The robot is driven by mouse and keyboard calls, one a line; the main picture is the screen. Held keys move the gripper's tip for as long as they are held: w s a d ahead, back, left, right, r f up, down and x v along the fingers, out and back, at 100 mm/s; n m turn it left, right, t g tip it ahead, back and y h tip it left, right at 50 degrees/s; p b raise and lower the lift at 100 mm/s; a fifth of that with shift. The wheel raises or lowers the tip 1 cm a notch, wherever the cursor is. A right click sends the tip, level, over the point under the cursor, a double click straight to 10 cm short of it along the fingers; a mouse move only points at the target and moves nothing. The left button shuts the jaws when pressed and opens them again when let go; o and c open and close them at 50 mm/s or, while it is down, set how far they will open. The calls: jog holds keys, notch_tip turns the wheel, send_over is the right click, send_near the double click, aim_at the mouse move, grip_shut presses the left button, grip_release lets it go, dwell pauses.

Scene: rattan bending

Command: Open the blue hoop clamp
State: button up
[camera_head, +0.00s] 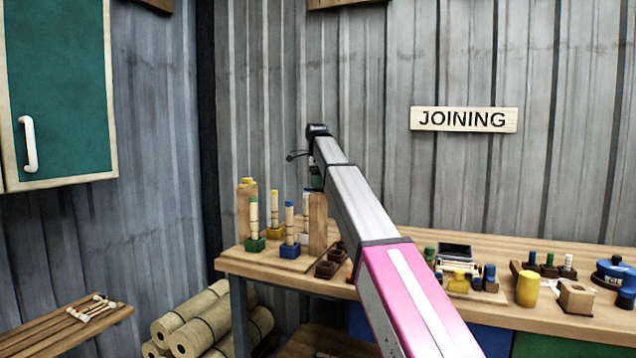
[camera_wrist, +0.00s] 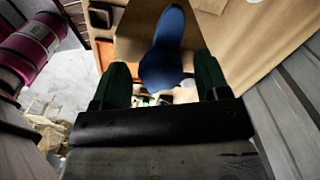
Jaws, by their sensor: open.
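In the wrist view, a smooth blue rounded piece (camera_wrist: 165,50) shows between and beyond the two dark green fingers of my gripper (camera_wrist: 163,82). The fingers are apart, and I cannot tell whether either touches the blue piece. I cannot tell for sure that it is part of the blue hoop clamp. In the head view, my gripper (camera_head: 298,155) is small and partly hidden by my arm, above the left end of the bench. Below it stands a blue-tipped post in a blue base (camera_head: 289,228).
A green-based post (camera_head: 254,226) stands left of the blue one, and wooden uprights (camera_head: 318,222) stand close by. The bench (camera_head: 560,250) holds a yellow cylinder (camera_head: 527,289) and a round blue tool (camera_head: 612,274) at right. Rolled bundles (camera_head: 205,320) lie on the floor.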

jog(key=c, duration=0.9)
jog(key=shift+c, duration=0.2)
